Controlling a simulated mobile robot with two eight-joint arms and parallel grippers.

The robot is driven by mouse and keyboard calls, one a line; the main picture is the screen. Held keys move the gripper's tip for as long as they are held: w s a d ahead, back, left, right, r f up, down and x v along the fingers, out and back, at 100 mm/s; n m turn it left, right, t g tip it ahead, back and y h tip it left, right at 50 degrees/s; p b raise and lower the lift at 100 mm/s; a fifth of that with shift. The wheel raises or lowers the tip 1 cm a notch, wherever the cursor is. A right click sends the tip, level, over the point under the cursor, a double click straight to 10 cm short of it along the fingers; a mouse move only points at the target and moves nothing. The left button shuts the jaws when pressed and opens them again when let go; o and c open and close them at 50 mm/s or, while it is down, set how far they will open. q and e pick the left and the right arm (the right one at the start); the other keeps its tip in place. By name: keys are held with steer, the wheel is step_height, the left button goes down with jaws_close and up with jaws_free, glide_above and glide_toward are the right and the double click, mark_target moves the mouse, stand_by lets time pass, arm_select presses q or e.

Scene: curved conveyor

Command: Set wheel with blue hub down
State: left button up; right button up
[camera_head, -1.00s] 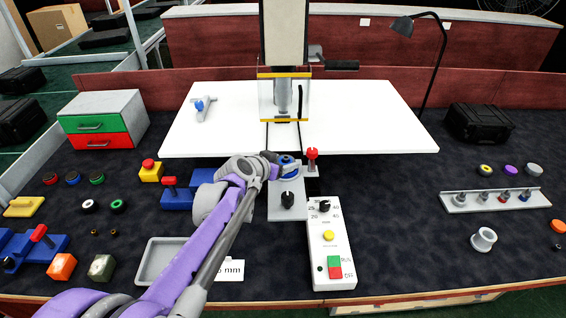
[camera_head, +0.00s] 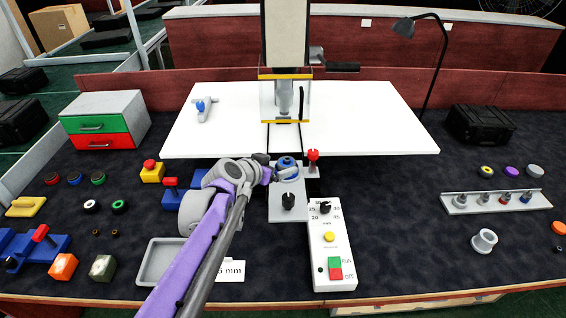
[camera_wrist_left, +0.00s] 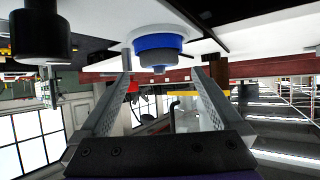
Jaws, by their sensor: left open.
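The wheel with the blue hub (camera_head: 287,162) is on the grey plate (camera_head: 288,211) in front of the press. In the left wrist view the blue hub (camera_wrist_left: 158,43) shows upside down, beyond the fingertips and roughly centred between them. My left gripper (camera_head: 277,174) is beside the wheel on its left. In the left wrist view its two fingers (camera_wrist_left: 159,88) are spread, with nothing between them. Whether a fingertip touches the wheel I cannot tell. My right gripper is not in view.
A red-topped post (camera_head: 313,157) stands just right of the wheel, and a black knob (camera_head: 288,200) is in front of it. The control box (camera_head: 334,250) lies at the front right. The press (camera_head: 284,90) rises behind. A grey tray (camera_head: 150,262) is at the front left.

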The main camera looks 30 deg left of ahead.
arm_select(q)
steer(key=v, duration=0.8)
steer(key=shift+p, duration=0.35)
stand_by(0.5)
